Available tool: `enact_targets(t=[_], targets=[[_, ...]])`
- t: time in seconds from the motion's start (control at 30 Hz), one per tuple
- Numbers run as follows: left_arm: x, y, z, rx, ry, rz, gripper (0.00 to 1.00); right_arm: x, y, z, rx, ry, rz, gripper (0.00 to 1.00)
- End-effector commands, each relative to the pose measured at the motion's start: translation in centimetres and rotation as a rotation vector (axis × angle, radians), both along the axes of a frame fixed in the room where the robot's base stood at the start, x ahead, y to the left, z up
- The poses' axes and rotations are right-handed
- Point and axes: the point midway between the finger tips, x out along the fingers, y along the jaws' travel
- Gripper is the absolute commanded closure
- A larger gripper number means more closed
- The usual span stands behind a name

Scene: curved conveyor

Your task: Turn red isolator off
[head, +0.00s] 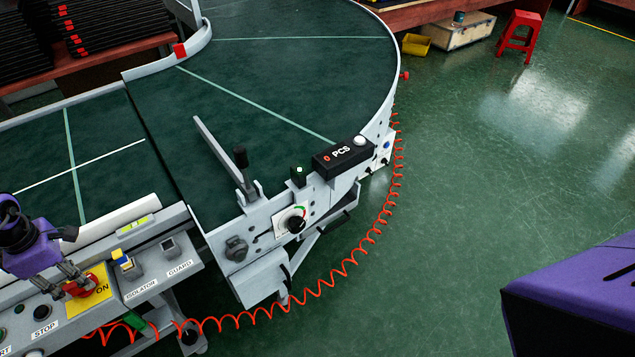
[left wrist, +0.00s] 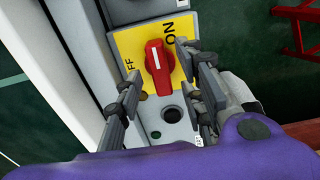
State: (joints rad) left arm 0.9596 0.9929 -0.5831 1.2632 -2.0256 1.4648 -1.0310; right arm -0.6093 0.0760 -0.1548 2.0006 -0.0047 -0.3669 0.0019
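The red isolator knob (left wrist: 158,74) sits on a yellow plate (left wrist: 122,42) marked ON and OFF in the left wrist view. Its handle stands lengthwise in that picture, with a white mark at the upper end, near the ON label. In the head view the red isolator (head: 80,289) is at the lower left, partly covered by my fingers. My left gripper (head: 68,283) is open over the plate. In the left wrist view its fingers (left wrist: 158,68) are on either side of the knob, with visible gaps. My right gripper is out of view.
The control panel (head: 150,278) beside the plate carries isolator and guard labels and a blue-and-yellow switch (head: 124,262). A STOP button (head: 41,312) is at the left. The curved conveyor (head: 280,70) fills the centre. A red coiled cord (head: 330,279) hangs along its front.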

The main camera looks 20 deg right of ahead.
Motion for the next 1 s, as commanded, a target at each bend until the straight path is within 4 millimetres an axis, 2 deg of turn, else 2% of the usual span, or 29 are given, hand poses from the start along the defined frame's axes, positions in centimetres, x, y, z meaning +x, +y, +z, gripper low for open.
enact_targets(t=[0.13, 0.37, 0.43, 0.67, 1.0], targets=[[0.03, -0.01, -0.89, 0.0, -0.001, -0.001, 0.64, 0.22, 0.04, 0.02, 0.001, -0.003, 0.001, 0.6], [0.02, -0.01, -1.04, -0.001, -0.002, -0.001, 0.64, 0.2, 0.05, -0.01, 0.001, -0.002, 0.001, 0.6], [0.02, -0.03, -1.04, -0.001, -0.001, -0.001, 0.69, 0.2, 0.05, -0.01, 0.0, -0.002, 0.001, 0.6], [0.02, -0.04, -1.03, -0.001, -0.001, 0.0, 0.99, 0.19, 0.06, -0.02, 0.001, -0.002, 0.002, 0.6], [0.03, -0.02, -1.01, -0.001, -0.001, 0.026, 1.0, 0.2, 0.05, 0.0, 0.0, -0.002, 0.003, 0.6]])
